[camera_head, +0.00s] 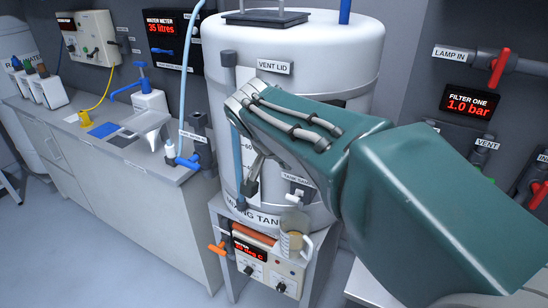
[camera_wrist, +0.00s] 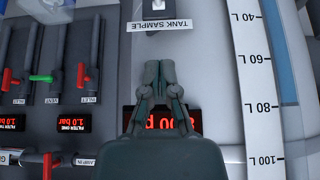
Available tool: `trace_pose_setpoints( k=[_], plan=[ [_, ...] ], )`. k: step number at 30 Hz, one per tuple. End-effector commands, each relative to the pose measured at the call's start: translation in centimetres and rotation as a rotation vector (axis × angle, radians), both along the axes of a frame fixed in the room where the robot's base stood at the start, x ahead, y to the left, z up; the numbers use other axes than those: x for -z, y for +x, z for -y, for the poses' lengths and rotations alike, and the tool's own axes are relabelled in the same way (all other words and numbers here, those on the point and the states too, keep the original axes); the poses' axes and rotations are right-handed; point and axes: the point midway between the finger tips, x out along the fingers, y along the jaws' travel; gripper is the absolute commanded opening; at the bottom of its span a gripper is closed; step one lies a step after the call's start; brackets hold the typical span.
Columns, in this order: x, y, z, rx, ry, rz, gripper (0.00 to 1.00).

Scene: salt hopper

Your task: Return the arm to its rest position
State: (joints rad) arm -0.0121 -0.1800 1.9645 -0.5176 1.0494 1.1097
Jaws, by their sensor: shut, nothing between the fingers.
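My green arm (camera_head: 430,195) reaches from the lower right of the head view across the front of the white mixing tank (camera_head: 300,45). My gripper (camera_wrist: 160,66) is shut and empty in the wrist view, its two grey fingertips together. It points toward the tank's wall just short of the TANK SAMPLE label (camera_wrist: 160,26). Whether the fingertips touch the tank cannot be told.
Filter valves and pipes (camera_head: 500,68) line the right wall. A counter (camera_head: 100,150) with taps stands at left. Open floor (camera_head: 50,235) lies before it.

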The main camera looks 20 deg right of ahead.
Motion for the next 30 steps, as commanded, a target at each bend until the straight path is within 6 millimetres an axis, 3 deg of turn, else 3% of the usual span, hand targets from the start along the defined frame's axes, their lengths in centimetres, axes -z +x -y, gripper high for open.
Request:
trace_pose_setpoints(
  k=[7, 10, 24, 30],
  plan=[
    [0.1, -0.2, 0.0, -0.008, 0.002, -0.003, 0.00],
    [0.2, -1.5, -0.5, -0.062, 0.011, -0.018, 0.00],
    [4.5, -13.0, -5.8, -0.671, 0.059, -0.091, 0.00],
    [6.3, -15.9, -7.4, -0.861, 0.043, -0.076, 0.00]
  ],
)
